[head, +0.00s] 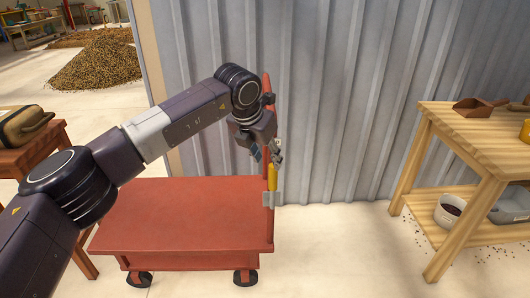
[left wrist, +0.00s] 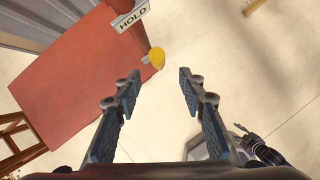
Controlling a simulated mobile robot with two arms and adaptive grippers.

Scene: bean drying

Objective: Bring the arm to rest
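My left arm reaches in from the left in the head view, over the red cart. Its gripper (head: 264,152) hangs beside the cart's upright, close above a yellow handle (head: 272,177). In the left wrist view the two fingers (left wrist: 158,82) stand wide apart with nothing between them. The yellow piece (left wrist: 156,57) lies just beyond the fingertips, apart from them as far as I can see. A dark jointed part (left wrist: 258,150) at the lower right of that view looks like my right gripper; its fingers are too small to read. The right arm is not in the head view.
The red cart (head: 165,215) has an empty top and carries a HOLD sign (left wrist: 130,15). A corrugated wall (head: 330,100) is behind. Floor between cart and table is clear.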

